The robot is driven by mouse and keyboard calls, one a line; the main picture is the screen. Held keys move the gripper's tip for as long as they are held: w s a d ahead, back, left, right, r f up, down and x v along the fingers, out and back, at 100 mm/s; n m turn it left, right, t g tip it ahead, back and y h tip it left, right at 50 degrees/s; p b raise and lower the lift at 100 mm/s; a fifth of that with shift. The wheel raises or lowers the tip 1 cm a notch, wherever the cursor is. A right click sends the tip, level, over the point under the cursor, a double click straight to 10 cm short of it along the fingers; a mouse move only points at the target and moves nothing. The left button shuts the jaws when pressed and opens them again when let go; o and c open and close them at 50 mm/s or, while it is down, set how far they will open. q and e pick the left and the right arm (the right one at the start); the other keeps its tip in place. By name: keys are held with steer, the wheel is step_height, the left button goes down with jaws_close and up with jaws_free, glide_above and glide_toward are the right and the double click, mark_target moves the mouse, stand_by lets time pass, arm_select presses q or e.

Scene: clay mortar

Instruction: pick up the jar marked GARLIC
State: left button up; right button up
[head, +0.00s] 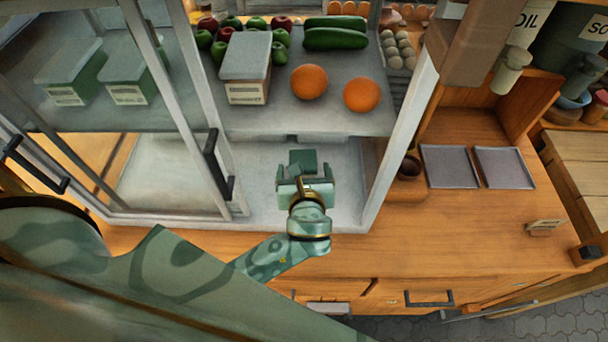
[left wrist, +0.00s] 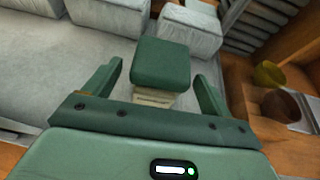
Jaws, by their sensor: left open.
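A squarish jar with a dark green lid (left wrist: 160,62) stands in the left wrist view, with a pale label-like band (left wrist: 152,98) below the lid. No lettering can be read on it, so I cannot confirm that it says GARLIC. In the head view its lid (head: 303,158) shows on the lower floor of the glass-fronted cabinet. My left gripper (left wrist: 155,88) is open, with one finger on each side of the jar and visible gaps to both. In the head view the left gripper (head: 304,182) reaches into the cabinet opening. My right gripper is not in view.
Above is a shelf (head: 340,115) with a lidded box (head: 246,68), oranges (head: 309,82) and cucumbers (head: 335,38). The sliding door frame (head: 213,165) stands left, the cabinet's post (head: 400,130) right. A brown bowl (head: 409,166) and grey trays (head: 450,167) lie farther right.

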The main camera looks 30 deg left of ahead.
arm_select(q)
steer(key=b+x, duration=0.1)
steer(key=x, duration=0.1)
steer(key=shift+w+a+f, duration=0.2)
steer(key=shift+w+f, duration=0.05)
steer(key=shift+f, duration=0.15)
steer(key=shift+w+b, duration=0.15)
steer(key=shift+b, duration=0.15)
steer(key=shift+r, duration=0.25)
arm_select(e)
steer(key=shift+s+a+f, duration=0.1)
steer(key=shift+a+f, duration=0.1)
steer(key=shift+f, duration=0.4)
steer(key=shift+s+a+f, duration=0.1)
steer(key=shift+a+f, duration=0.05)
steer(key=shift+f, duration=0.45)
arm_select(q)
steer(key=c, duration=1.2)
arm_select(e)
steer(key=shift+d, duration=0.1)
